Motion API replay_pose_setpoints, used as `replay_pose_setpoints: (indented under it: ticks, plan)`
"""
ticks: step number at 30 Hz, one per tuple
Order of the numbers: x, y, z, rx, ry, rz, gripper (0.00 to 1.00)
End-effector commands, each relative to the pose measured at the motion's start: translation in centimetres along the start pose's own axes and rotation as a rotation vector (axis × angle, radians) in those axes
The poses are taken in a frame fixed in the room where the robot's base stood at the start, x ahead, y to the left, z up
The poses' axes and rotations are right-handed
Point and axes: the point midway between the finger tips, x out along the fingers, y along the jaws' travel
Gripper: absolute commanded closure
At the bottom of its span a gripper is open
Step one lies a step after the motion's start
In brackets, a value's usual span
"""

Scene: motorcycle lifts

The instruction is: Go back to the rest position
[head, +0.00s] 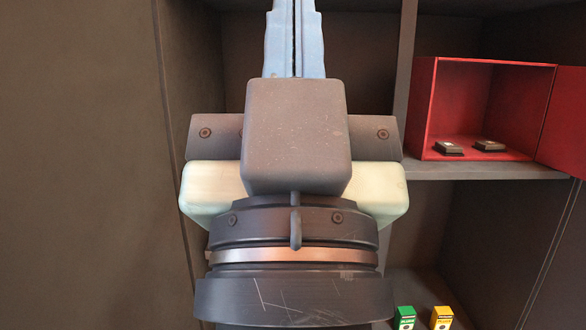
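My gripper (294,30) is in the middle of the head view, pointing up and away from me. Its two blue-grey fingers lie side by side with only a thin dark line between them. It looks shut, and I see nothing held in it. The top edge of the picture cuts off the fingertips. The gripper is in front of a dark shelf unit and left of an open red box (428,115).
The red box stands on a shelf (480,168) at right, with two small dark items (448,148) (489,145) inside. Below are a green box (405,317) and a yellow box (442,317). A plain dark panel (80,160) fills the left side.

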Motion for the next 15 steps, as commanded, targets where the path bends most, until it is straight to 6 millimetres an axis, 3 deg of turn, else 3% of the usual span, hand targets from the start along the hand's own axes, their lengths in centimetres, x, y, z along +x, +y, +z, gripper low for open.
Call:
replay_pose_setpoints:
  ticks: [1,8,15]
  plan:
    - [1.0,-0.1,-2.2,-0.025,0.016,-0.001,1.0]
    - [5.5,-0.1,-6.0,-0.019,0.008,-0.001,1.0]
    - [11.0,-0.2,-11.2,-0.018,0.007,-0.001,1.0]
